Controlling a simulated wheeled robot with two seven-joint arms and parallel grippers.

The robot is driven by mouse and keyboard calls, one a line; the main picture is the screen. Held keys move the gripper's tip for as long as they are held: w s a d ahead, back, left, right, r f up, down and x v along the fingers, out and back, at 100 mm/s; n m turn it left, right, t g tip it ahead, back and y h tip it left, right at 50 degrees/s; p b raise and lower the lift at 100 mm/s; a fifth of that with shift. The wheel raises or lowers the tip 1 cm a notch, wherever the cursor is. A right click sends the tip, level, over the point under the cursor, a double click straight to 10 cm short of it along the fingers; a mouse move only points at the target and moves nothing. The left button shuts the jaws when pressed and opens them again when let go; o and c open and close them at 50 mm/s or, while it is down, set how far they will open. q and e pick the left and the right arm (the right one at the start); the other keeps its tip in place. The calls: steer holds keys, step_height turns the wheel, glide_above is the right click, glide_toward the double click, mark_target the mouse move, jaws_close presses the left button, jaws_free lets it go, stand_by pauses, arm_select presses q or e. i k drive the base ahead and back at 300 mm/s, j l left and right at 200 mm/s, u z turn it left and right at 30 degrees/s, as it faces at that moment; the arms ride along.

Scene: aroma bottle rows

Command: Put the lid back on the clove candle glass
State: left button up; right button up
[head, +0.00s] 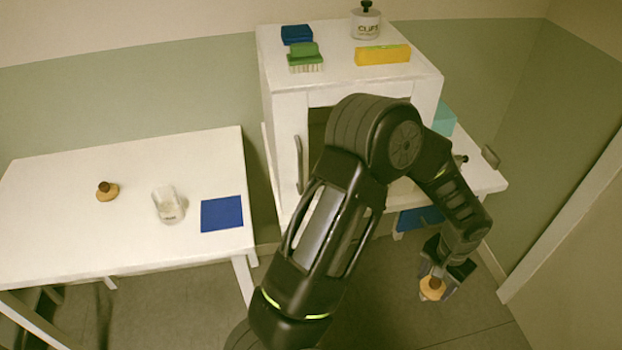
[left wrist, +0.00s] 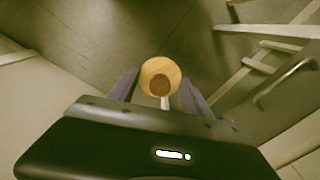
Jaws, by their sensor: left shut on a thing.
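My left gripper (head: 440,274) is shut on a round wooden lid (head: 432,288) with a darker knob, held in the air at the lower right, above the floor. In the left wrist view the lid (left wrist: 160,78) sits between the fingertips (left wrist: 163,98), knob facing the camera. A clear candle glass (head: 168,204) without a lid stands on the left table, far from this gripper; I cannot read a label on it. A similar wooden lid (head: 107,191) with a brown knob lies left of the glass. My right gripper is not in view.
A blue mat (head: 221,214) lies right of the glass on the white table (head: 60,240). The white cabinet (head: 285,88) carries a labelled jar (head: 366,22) with a black knob, a green brush (head: 305,58), a yellow box (head: 382,54) and a blue block (head: 297,34). My arm hides much of its front.

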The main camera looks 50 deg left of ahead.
mark_target(169, 206)
steer(key=k+j+z, duration=0.15)
steer(key=z, duration=0.25)
steer(key=k+z, duration=0.35)
steer(key=k+u, duration=0.2)
steer(key=k, duration=0.25)
steer(key=k+j+u, duration=0.25)
steer(key=k, duration=0.15)
steer(key=k+u, duration=0.15)
steer(key=u, duration=0.25)
steer(key=k+u, duration=0.2)
steer(key=u, duration=0.25)
steer(key=k+j+u, duration=0.1)
steer(key=u, duration=0.3)
